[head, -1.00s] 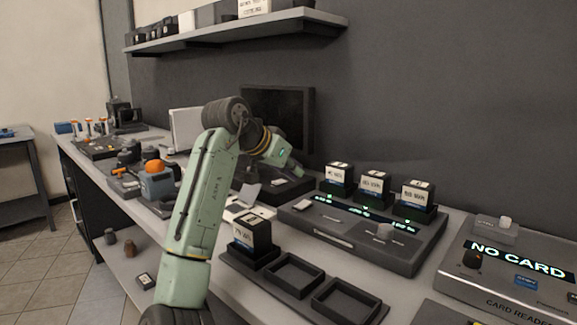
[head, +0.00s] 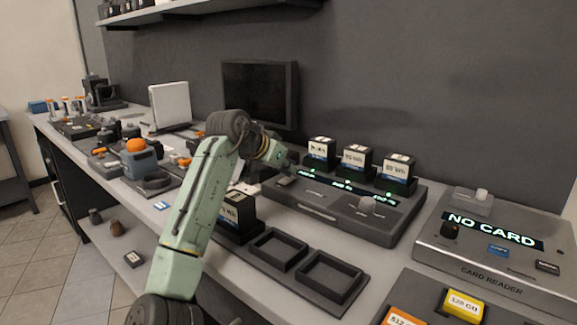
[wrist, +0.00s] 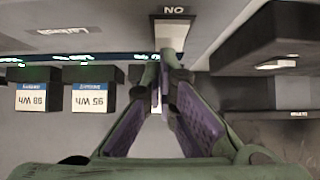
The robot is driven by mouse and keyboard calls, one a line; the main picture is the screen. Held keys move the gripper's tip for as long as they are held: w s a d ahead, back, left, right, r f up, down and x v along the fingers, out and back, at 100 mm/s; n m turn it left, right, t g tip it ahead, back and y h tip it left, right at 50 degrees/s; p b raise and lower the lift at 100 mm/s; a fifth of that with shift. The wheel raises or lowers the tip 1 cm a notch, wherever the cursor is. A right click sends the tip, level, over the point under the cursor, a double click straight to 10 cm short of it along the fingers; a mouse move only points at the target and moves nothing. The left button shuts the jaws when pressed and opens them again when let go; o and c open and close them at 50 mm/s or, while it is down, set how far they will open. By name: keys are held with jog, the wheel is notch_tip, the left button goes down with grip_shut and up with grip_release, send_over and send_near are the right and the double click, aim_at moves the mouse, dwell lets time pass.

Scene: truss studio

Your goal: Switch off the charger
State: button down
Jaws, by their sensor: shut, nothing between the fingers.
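The charger (head: 320,212) is a dark grey box on the bench with a lit green display strip. Three batteries (head: 320,152) (head: 356,162) (head: 398,172) stand upright along its back. A small light patch, probably the switch (head: 284,182), is at its left end. In the wrist view, upside down, a label plate (wrist: 174,12) reads ON, just beyond my fingertips. My gripper (head: 289,166) is above the charger's left end, left of the nearest battery. In the wrist view my gripper (wrist: 162,58) has its purple-padded fingers shut and empty. Contact with the charger cannot be told.
A tray (head: 310,268) with empty bays and one battery (head: 237,210) lies in front. The card reader (head: 500,250) is at right, reading NO CARD. A dark monitor (head: 260,92) stands behind my arm.

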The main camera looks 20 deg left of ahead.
jog(key=shift+w+d+r+g+p, duration=0.15)
jog(key=shift+g+p, duration=0.25)
jog(key=shift+p, duration=0.85)
jog(key=shift+f+b, duration=0.4)
jog(key=shift+b, duration=0.15)
jog(key=shift+s+a, duration=0.35)
jog(key=shift+s, duration=0.45)
